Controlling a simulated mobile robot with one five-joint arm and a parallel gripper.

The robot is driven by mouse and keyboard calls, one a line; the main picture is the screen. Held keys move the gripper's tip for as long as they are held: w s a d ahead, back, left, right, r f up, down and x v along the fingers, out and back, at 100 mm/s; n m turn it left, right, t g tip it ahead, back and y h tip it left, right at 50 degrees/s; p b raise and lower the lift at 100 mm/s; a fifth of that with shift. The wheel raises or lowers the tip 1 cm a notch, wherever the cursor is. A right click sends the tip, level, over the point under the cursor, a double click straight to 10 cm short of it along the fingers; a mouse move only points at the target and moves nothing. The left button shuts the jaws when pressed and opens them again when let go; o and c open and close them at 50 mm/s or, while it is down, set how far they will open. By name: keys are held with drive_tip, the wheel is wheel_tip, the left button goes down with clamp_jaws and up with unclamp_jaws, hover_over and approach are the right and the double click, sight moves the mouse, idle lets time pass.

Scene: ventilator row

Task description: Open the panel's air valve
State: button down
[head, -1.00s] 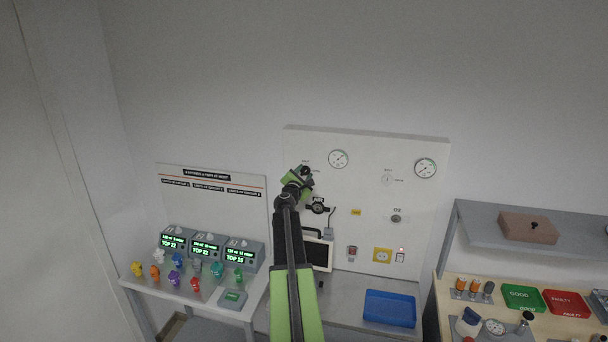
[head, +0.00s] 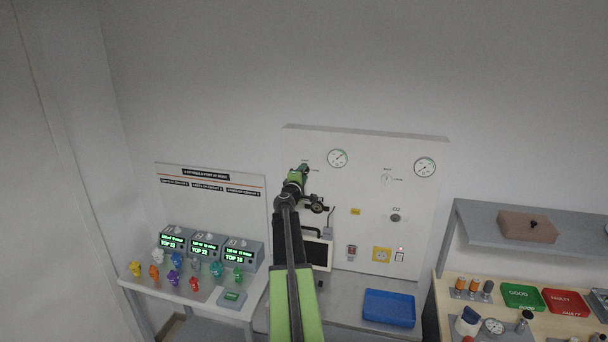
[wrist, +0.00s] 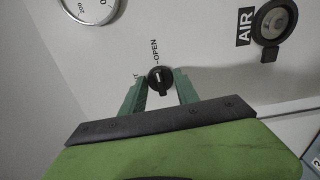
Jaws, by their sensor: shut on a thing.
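The air valve is a small round black knob (wrist: 160,80) with a pale pointer mark, set on the white panel (head: 365,225). The word OPEN is printed beside it, and the end of another word, "UT", shows to its left in the wrist view. My gripper (head: 304,170) is at the upper left of the panel. In the wrist view its two green fingers (wrist: 158,88) stand on either side of the knob, shut on it. In the head view my gripper hides the knob.
A gauge (head: 337,158) sits right of the knob, and a black AIR outlet (head: 317,208) below it. A second gauge (head: 425,167), a smaller dial (head: 387,178) and the O2 outlet (head: 396,217) are farther right. A monitor (head: 318,252) and a blue tray (head: 389,308) stand below.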

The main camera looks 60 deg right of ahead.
drive_tip(key=shift+m, duration=0.4)
drive_tip(key=c, duration=0.9)
unclamp_jaws()
drive_tip(key=shift+c, duration=0.2)
drive_tip(key=shift+a, duration=0.1)
drive_tip(key=v, duration=1.7)
drive_tip(key=shift+a, duration=0.15)
